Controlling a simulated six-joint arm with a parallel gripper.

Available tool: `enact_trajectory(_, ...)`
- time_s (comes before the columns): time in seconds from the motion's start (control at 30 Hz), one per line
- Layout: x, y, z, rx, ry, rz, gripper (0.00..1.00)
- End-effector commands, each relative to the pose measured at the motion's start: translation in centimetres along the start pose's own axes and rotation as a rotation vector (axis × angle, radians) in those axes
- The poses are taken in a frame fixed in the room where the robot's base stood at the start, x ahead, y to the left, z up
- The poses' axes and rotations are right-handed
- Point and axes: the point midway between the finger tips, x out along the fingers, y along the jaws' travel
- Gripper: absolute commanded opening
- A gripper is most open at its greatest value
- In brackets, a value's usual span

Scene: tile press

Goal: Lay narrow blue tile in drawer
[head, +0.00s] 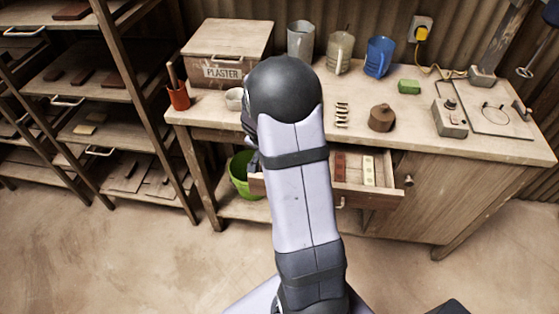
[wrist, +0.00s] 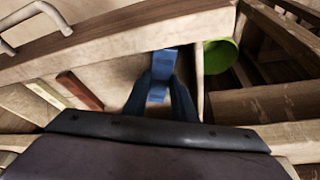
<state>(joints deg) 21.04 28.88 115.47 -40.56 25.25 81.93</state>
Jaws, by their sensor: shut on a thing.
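The narrow blue tile (wrist: 164,62) is between the dark fingers of my gripper (wrist: 160,82) in the wrist view. My gripper is shut on it, over the left-open drawer (wrist: 112,44), close to the drawer's front wall and one side wall. I cannot tell whether the tile touches the drawer floor. In the head view the drawer (head: 372,199) is pulled out of the bench, and my arm hides the gripper and the tile. A red-brown tile (head: 340,166) and a cream tile (head: 369,171) lie in the drawer; the red-brown one also shows in the wrist view (wrist: 80,91).
A green bucket (head: 243,174) stands beside the drawer under the bench. A shelf rack (head: 128,84) stands at left.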

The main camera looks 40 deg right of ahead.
Motion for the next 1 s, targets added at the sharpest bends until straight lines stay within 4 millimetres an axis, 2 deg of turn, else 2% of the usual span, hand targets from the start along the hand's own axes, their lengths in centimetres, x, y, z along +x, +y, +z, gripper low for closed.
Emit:
enact_trajectory(0.6, 0.89, -0.02, 0.34, 0.0, 0.001, -0.001, 0.0)
enact_trajectory(0.63, 0.82, -0.02, 0.31, 0.0, 0.001, -0.001, 0.29)
enact_trajectory(0.7, 0.79, -0.02, 0.3, 0.0, 0.001, -0.001, 0.46)
enact_trajectory(1.0, 0.66, -0.09, 0.32, 0.0, 0.001, -0.002, 0.46)
